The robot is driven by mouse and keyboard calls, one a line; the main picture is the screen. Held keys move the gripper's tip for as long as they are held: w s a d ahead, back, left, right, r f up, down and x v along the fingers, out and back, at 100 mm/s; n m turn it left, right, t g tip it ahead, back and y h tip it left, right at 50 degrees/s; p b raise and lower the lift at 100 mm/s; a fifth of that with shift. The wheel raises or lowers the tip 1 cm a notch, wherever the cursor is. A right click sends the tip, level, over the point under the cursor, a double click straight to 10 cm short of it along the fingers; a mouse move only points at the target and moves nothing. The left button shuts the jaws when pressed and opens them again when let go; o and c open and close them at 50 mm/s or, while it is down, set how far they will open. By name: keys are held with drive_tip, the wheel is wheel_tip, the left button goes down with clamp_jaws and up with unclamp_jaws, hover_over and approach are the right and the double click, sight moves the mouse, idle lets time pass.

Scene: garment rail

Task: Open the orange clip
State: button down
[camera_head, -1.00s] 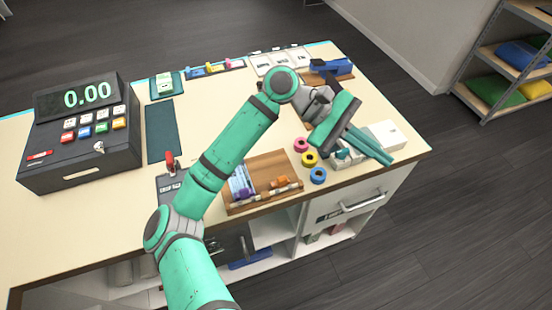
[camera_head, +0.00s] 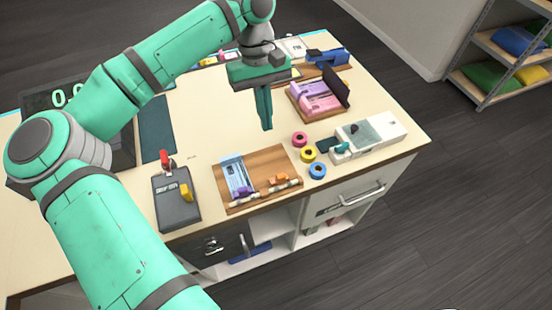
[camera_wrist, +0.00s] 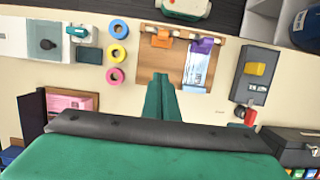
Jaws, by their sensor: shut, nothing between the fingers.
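The orange clip (camera_head: 281,179) sits on a light rail along the front edge of a wooden board (camera_head: 265,163). In the wrist view the orange clip (camera_wrist: 161,38) is on the rail at the board's left, with no garment or sheet seen under it. A purple clip (camera_head: 243,191) sits on the same rail, at the end of a blue-and-white strip (camera_head: 236,173). My gripper (camera_head: 267,128) is shut and empty, pointing down above the counter behind the board. In the wrist view its fingertips (camera_wrist: 160,76) show over the board, apart from the clip.
Pink, yellow and blue rings (camera_head: 308,154) lie right of the board. A white device (camera_head: 375,134) stands beyond them. A dark box with a yellow switch (camera_head: 187,192) and red lever stands left.

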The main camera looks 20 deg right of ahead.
sight(280, 177)
drive_tip(key=x, duration=1)
drive_tip(key=shift+s+f, duration=0.15)
drive_tip(key=shift+s+d, duration=0.1)
drive_tip(key=shift+s, duration=1.8)
drive_tip(key=shift+d, duration=0.15)
